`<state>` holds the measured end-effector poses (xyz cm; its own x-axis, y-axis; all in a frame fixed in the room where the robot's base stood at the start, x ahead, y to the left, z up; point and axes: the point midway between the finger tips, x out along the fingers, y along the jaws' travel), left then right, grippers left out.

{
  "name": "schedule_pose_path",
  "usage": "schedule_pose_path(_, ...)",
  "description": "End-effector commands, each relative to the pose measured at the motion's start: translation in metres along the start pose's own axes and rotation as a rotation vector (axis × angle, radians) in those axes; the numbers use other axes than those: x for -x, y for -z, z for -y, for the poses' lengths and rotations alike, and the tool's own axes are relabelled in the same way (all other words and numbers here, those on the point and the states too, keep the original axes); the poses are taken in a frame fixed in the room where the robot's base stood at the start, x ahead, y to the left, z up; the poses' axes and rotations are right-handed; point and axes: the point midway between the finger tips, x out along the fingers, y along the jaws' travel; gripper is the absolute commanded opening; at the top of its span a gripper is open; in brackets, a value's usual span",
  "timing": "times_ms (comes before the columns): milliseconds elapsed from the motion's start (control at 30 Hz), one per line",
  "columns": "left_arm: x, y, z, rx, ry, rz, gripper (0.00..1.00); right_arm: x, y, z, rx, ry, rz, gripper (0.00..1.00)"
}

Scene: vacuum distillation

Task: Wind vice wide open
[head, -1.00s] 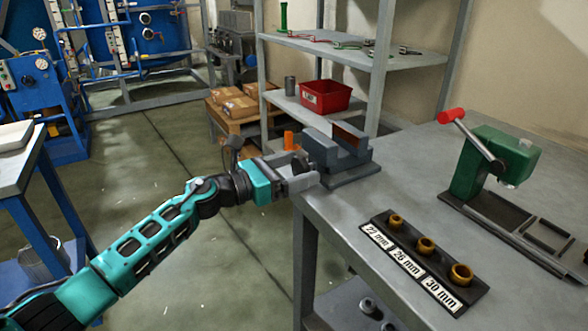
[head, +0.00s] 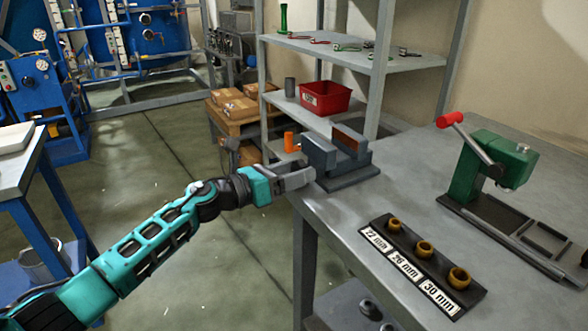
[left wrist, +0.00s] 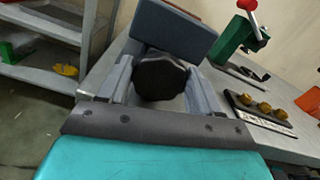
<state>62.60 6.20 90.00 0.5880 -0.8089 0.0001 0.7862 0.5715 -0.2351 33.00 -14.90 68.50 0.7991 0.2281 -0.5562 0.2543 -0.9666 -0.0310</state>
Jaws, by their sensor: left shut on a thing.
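The blue-grey vice (head: 343,178) sits at the left corner of the grey workbench. Its two jaws stand apart, and the far jaw (head: 351,141) shows a reddish-brown inner face. My left gripper (head: 303,178) reaches the vice's left end from the left. In the left wrist view the gripper's fingers (left wrist: 160,88) lie on either side of a dark round knob (left wrist: 160,76) and are shut on it. The vice's blue-grey body (left wrist: 176,28) rises just beyond the knob. The vice's screw is hidden. My right gripper is not in view.
On the bench (head: 345,235) are a black rack (head: 395,235) with several brass rings and size labels, and a green press (head: 485,165) with a red-ended lever. A shelf (head: 375,63) behind holds a red bin (head: 326,97). Open floor lies left of the bench.

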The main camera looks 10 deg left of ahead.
Motion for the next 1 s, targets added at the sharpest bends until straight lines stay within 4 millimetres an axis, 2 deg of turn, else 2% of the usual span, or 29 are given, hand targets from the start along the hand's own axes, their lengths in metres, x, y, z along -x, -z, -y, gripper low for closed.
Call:
schedule_pose_path(200, 0.000, -0.001, -0.001, 0.231, 0.000, -0.002, 0.33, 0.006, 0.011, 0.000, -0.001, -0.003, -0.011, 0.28)
schedule_pose_path(533, 0.000, 0.001, -0.001, 0.262, 0.001, -0.001, 0.33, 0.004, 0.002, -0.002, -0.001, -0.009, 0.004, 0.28)
schedule_pose_path(567, 0.000, 0.001, -0.001, 0.262, 0.001, -0.001, 0.64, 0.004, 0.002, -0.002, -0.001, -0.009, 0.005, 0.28)
schedule_pose_path(600, 0.000, 0.001, -0.001, 0.261, 0.001, -0.001, 0.68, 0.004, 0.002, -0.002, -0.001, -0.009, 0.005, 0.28)
schedule_pose_path(800, 0.000, 0.001, -0.001, 0.260, 0.000, -0.001, 0.86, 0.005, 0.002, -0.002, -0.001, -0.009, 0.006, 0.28)
schedule_pose_path(1000, 0.000, 0.001, -0.002, 0.259, 0.000, -0.001, 0.86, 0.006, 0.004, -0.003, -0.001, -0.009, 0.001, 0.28)
